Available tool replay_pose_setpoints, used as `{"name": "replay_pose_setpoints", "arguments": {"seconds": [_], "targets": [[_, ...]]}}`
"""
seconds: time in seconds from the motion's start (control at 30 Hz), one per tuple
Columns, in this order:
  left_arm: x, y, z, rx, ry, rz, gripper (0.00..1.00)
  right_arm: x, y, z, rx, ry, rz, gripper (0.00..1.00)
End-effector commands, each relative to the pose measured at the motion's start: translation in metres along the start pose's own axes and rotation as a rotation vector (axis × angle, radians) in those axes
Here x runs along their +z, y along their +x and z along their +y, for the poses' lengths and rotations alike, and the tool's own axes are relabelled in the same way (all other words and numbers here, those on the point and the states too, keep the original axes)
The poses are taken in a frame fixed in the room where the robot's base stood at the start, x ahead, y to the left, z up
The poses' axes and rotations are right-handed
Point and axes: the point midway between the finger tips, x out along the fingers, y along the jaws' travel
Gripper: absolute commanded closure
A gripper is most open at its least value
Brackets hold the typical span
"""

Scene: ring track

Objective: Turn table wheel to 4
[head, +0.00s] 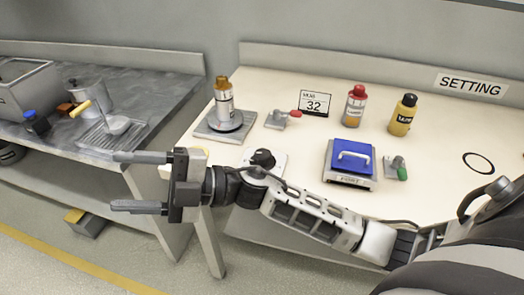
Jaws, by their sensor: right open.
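A black knob (263,158) on a white base stands near the front edge of the cream table, partly hidden behind my right arm; it may be the table wheel, and I cannot read any numbers on it. My right gripper (114,181) is open and empty, fingers pointing left, in front of the gap between the two tables. It appears apart from the knob, to its left. My left gripper is not in view.
A grey bench (170,80) holds a pot (88,96).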

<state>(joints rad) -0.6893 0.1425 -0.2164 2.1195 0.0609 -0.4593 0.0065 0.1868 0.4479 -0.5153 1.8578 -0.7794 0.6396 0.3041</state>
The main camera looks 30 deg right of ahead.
Motion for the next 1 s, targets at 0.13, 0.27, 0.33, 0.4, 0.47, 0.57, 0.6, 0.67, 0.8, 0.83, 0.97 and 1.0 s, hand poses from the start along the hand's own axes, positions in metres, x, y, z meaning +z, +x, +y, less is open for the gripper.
{"name": "replay_pose_setpoints", "arguments": {"seconds": [0.13,0.27,0.33,0.4,0.47,0.57,0.6,0.67,0.8,0.83,0.97,1.0], "targets": [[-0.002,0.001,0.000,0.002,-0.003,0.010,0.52,0.001,-0.009,-0.013,-0.510,-0.324,0.285,0.41],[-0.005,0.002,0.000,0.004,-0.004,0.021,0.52,0.044,-0.064,-0.001,-1.033,-0.495,0.324,0.41],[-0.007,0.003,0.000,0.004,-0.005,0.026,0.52,0.069,-0.102,0.025,-1.295,-0.534,0.262,0.41],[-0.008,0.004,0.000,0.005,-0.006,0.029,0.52,0.088,-0.138,0.060,-1.514,-0.542,0.165,0.41],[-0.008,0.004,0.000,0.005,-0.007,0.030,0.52,0.097,-0.165,0.089,-1.662,-0.528,0.072,0.41],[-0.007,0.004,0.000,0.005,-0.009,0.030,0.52,0.101,-0.197,0.130,-1.826,-0.491,-0.063,0.41],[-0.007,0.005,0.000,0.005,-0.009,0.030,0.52,0.101,-0.205,0.141,-1.867,-0.477,-0.103,0.41],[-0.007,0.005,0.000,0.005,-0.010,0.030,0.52,0.100,-0.215,0.152,-1.908,-0.458,-0.147,0.41],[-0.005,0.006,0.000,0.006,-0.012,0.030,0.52,0.103,-0.224,0.151,-1.938,-0.441,-0.175,0.41],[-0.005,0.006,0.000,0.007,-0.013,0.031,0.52,0.104,-0.226,0.147,-1.938,-0.440,-0.174,0.41],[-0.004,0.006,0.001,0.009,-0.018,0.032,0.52,0.112,-0.233,0.127,-1.938,-0.440,-0.170,0.41],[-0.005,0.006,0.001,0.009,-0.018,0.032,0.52,0.116,-0.236,0.120,-1.938,-0.440,-0.169,0.41]]}}
